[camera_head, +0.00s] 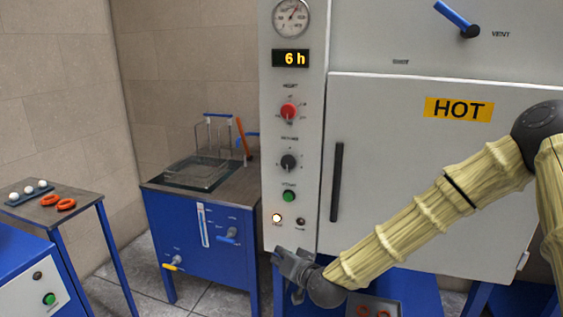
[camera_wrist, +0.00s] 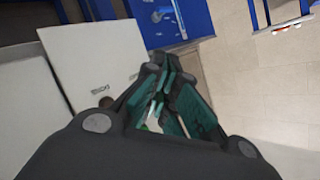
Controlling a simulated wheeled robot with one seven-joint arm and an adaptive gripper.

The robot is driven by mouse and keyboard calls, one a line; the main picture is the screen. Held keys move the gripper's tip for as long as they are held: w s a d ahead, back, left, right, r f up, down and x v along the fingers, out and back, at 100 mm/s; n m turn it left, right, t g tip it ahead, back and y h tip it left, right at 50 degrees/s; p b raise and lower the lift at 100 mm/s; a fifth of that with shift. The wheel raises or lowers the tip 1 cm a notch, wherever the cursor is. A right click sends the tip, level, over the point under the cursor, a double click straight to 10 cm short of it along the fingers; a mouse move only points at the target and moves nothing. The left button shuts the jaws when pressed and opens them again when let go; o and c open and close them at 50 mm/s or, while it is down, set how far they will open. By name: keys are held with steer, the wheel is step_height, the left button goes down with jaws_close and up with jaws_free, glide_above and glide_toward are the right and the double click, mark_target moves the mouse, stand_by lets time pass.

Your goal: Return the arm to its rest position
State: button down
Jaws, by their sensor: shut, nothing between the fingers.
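My arm, in a pale ribbed sleeve, reaches across the head view from the right edge down to the lower middle. My gripper (camera_head: 290,266) is at its end, low in front of the lower left corner of the oven's control panel. In the wrist view my gripper (camera_wrist: 160,70) has its fingers together with nothing held. I cannot tell from the head view whether the gripper touches the panel.
The grey oven (camera_head: 400,150) has a shut door marked HOT, a dark handle (camera_head: 337,182) and a display reading 6 h. A blue bath cabinet (camera_head: 205,240) stands left. A small table (camera_head: 88,193) holds orange rings (camera_head: 65,204). Floor shows between them.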

steer(key=s+d+f+g+h+p, duration=0.1)
steer(key=s+d+f+g, duration=0.25)
steer(key=s+f, duration=0.7)
steer(key=s+d+f+g+h+p, duration=0.2)
steer(key=s+d+f+g, duration=0.15)
steer(key=s+f, duration=0.65)
steer(key=s+d+f+g+h+p, duration=0.1)
steer(key=s+d+f, duration=0.1)
steer(key=s+d, duration=0.3)
steer(key=s+d+f+g+h+p, duration=0.1)
steer(key=s+d, duration=0.4)
steer(key=s, duration=0.6)
steer(key=s+d+f+n+g+h+p, duration=0.1)
steer(key=s+d+f+g, duration=0.2)
steer(key=s+d+f, duration=0.2)
steer(key=s, duration=0.3)
steer(key=shift+s+d+f+h, duration=0.2)
steer(key=shift+s+d+h, duration=0.15)
steer(key=shift+d+h, duration=0.05)
